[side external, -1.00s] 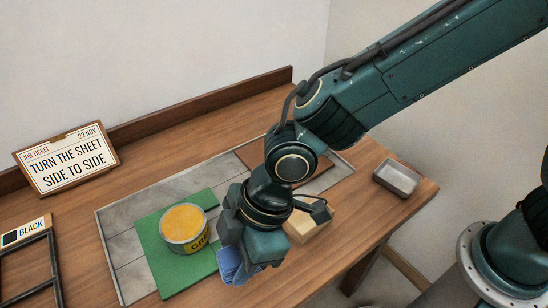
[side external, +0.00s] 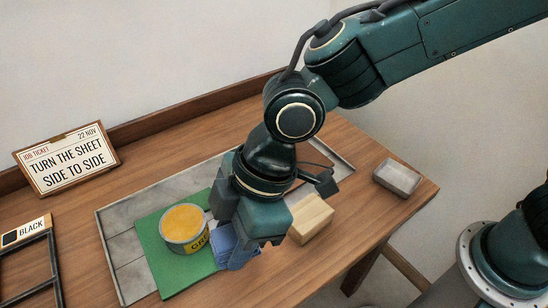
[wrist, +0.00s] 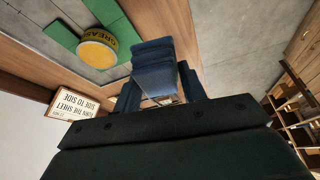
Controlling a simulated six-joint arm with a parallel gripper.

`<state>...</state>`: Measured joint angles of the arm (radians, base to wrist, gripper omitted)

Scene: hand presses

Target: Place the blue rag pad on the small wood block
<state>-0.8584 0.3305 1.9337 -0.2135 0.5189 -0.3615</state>
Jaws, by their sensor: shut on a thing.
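The blue rag pad (side external: 226,243) is in my gripper (side external: 240,248), which is shut on it. The pad hangs below the jaws, beside the grease tin and near the right edge of the green mat. In the wrist view the pad (wrist: 153,62) sticks out between the fingers. The small wood block (side external: 310,217) is pale and stands to the right of my gripper in the side view. The gripper body hides part of its left side. The pad is apart from the block, to its left.
A yellow-topped grease tin (side external: 184,226) stands on the green mat (side external: 150,240), close to the pad. A metal tray (side external: 398,177) sits at the right end of the wooden table. The job ticket sign (side external: 66,160) and a dark frame (side external: 35,270) are at the left.

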